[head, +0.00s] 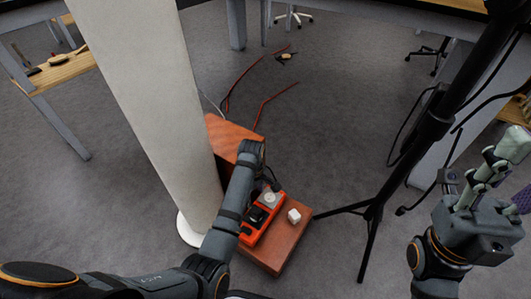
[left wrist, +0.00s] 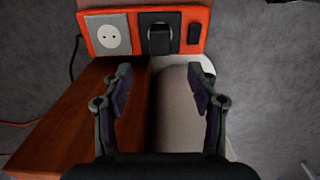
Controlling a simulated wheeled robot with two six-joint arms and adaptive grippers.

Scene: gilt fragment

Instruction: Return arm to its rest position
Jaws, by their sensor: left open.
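My left arm (head: 232,200) reaches forward over a reddish wooden stand, with its elbow bent. My left gripper (head: 271,181) is small and partly hidden by the arm at the far end of an orange power strip (head: 248,238). In the left wrist view my left gripper (left wrist: 160,74) is open, with nothing between its fingers. The orange strip (left wrist: 183,14) lies beyond the fingertips there, with a white socket, a black plug and a dark switch. My right gripper (head: 487,172) is raised at the right; its fingers overlap, so its opening is unclear.
The wooden stand (head: 289,244) bears the strip and a white cube (head: 294,215). A thick pale column (head: 150,100) rises left of it. A black tripod stand (head: 375,205) is to its right. Red cables (head: 262,108) lie on the grey floor behind.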

